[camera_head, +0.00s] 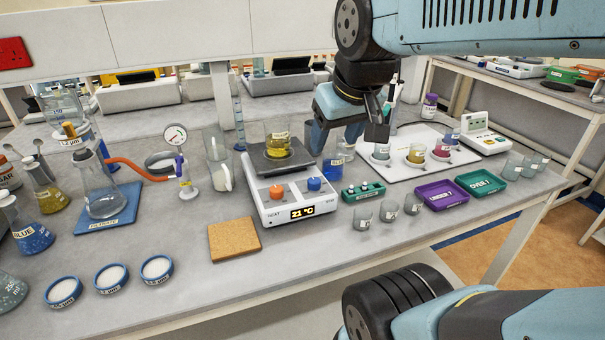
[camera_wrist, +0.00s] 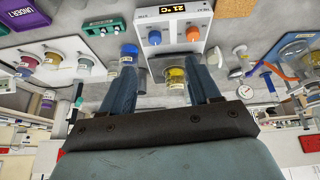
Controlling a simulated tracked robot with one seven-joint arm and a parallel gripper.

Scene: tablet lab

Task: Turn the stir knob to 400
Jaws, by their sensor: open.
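The white hotplate stirrer (camera_head: 290,213) stands mid-bench with a blue knob (camera_head: 314,184) at right, labelled STIR, and an orange knob (camera_head: 277,191) at left, labelled HEAT. Its display (camera_head: 302,212) reads 21 °C. In the wrist view the blue knob (camera_wrist: 155,37) and orange knob (camera_wrist: 193,34) lie beyond the fingertips, side by side. A beaker of yellow liquid (camera_head: 278,143) sits on the dark top plate. My gripper (camera_head: 336,140) is open and empty, behind and above the blue knob, touching neither knob. I cannot read the knob settings.
A beaker of blue liquid (camera_head: 333,169) stands close to the stirrer's right side, near my fingers. A green box (camera_head: 362,192) and small glass beakers (camera_head: 388,210) are to the right. A cork mat (camera_head: 234,239) lies at front left. Bench in front of the stirrer is clear.

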